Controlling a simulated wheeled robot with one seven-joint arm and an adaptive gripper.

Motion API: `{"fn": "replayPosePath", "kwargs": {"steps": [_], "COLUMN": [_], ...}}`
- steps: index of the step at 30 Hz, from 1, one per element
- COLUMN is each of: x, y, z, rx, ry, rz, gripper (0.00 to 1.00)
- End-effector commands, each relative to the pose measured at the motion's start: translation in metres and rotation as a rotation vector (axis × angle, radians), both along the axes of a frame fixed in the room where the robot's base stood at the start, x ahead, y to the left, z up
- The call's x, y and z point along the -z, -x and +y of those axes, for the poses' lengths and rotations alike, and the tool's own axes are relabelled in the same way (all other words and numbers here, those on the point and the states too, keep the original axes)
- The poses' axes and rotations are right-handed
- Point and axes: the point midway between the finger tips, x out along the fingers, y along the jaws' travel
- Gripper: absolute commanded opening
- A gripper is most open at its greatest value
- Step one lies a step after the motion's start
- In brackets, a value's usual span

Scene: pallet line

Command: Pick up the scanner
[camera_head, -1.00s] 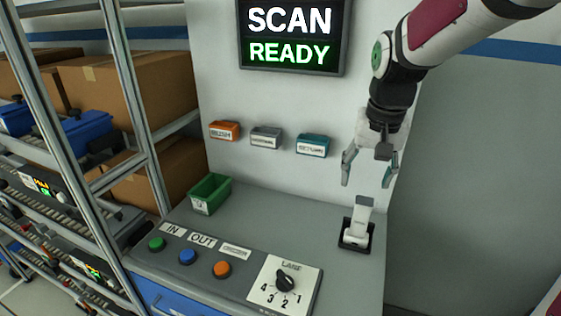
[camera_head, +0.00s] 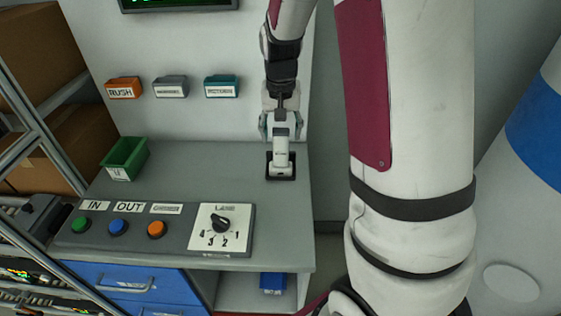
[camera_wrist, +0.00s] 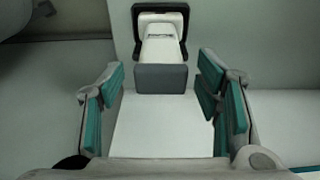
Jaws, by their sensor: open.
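The scanner (camera_head: 281,152) is white with a grey end and stands upright in a black holder (camera_head: 281,177) at the right end of the grey workbench. In the wrist view the scanner (camera_wrist: 161,45) lies ahead, between and beyond the fingers, with its grey end nearest. My gripper (camera_head: 281,128) is open, pointing down, with its fingers at either side of the scanner's upper part in the head view. In the wrist view my gripper (camera_wrist: 160,105) shows teal pads spread wide, touching nothing that I can see.
A control panel (camera_head: 150,230) with green, blue and orange buttons and a rotary dial lies along the bench front. A green bin (camera_head: 124,160) stands at the back left. Orange, grey and teal wall bins (camera_head: 171,87) hang above. The bench between bin and scanner is clear.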

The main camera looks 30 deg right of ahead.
Motion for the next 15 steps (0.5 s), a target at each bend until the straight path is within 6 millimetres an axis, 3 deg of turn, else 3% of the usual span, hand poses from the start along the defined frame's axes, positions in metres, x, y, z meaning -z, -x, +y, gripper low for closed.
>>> {"fn": "replayPosePath", "kwargs": {"steps": [9,15], "x": [0.039,0.052], "y": [-0.001,-0.004], "z": [-0.001,-0.002], "rx": [0.001,0.000], "ry": [0.000,0.000], "rz": [0.004,0.000], "gripper": [0.58,0.58]}}
